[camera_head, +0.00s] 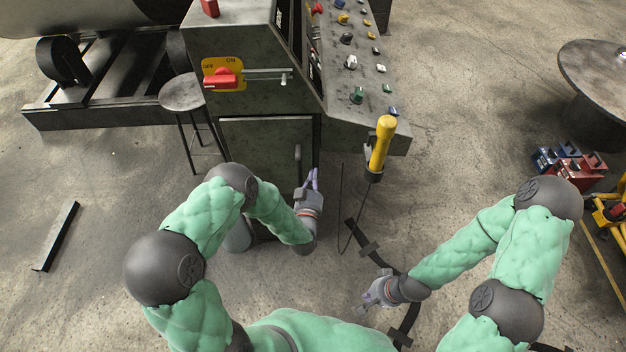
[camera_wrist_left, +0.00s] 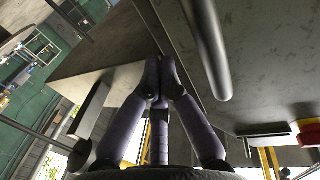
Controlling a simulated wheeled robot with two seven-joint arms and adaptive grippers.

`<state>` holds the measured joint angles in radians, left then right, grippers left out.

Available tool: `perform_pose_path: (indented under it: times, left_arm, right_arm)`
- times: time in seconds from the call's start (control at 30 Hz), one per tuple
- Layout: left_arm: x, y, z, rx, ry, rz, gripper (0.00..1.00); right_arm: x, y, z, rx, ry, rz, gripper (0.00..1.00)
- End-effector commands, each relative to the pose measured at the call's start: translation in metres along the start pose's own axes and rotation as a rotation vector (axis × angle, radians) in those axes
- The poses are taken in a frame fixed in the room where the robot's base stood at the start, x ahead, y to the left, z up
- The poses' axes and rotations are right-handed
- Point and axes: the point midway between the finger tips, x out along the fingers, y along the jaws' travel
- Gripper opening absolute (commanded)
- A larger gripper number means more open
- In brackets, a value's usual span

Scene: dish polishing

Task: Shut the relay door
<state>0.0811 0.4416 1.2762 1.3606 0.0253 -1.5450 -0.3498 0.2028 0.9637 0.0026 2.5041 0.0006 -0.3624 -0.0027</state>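The relay door (camera_head: 262,150) is the grey panel low on the front of the console cabinet, with an upright bar handle (camera_head: 298,165) near its right edge. The head view does not show clearly whether it stands slightly ajar. My left gripper (camera_head: 313,176) is at the door's right edge, beside the handle. In the left wrist view its purple fingers (camera_wrist_left: 160,75) meet at the tips, empty, by the dark gap along the door's edge; the handle (camera_wrist_left: 207,50) is just right of them. Whether they touch the door is unclear. My right gripper (camera_head: 372,291) is open and empty above the floor.
A red switch (camera_head: 222,79) is on the cabinet above the door. A yellow-handled tool (camera_head: 381,143) hangs at the console's right corner, with a cable loop below. A stool (camera_head: 182,92) stands left of the cabinet. Red and blue boxes (camera_head: 575,165) sit at right.

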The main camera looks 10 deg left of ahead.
Motion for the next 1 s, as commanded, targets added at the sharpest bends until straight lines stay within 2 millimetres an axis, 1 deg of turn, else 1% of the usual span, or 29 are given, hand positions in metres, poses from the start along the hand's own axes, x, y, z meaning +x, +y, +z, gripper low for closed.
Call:
perform_pose_path:
  times: [0.07,0.1,0.2,0.33,0.5,0.63,0.8,1.0]
  left_arm:
    - [0.003,0.0,0.001,0.0,0.001,0.0,0.0]
    - [-0.005,0.002,0.0,0.0,-0.003,0.002,0.0]
    - [-0.018,0.004,-0.001,0.0,-0.003,0.002,0.0]
    - [-0.036,0.007,-0.001,0.0,-0.003,0.002,0.0]
    - [-0.065,0.012,-0.001,0.0,-0.004,0.003,0.0]
    - [-0.083,0.015,-0.001,0.0,-0.003,0.002,0.0]
    - [-0.095,0.016,0.0,0.0,-0.002,0.001,0.0]
    - [-0.097,0.016,0.001,0.0,-0.001,0.001,0.0]
  right_arm:
    - [0.003,0.001,0.0,0.0,0.001,0.0,0.0]
    - [-0.001,-0.001,0.0,0.0,0.0,0.0,0.0]
    - [-0.006,-0.002,-0.001,0.0,0.002,0.0,0.0]
    - [-0.011,-0.004,-0.001,0.0,0.002,0.0,0.0]
    - [-0.019,-0.007,0.0,0.0,0.001,0.0,0.0]
    - [-0.023,-0.008,0.0,0.0,0.001,0.0,0.0]
    - [-0.025,-0.009,0.0,0.0,0.001,0.0,0.0]
    - [-0.025,-0.009,0.0,0.0,0.001,0.0,0.0]
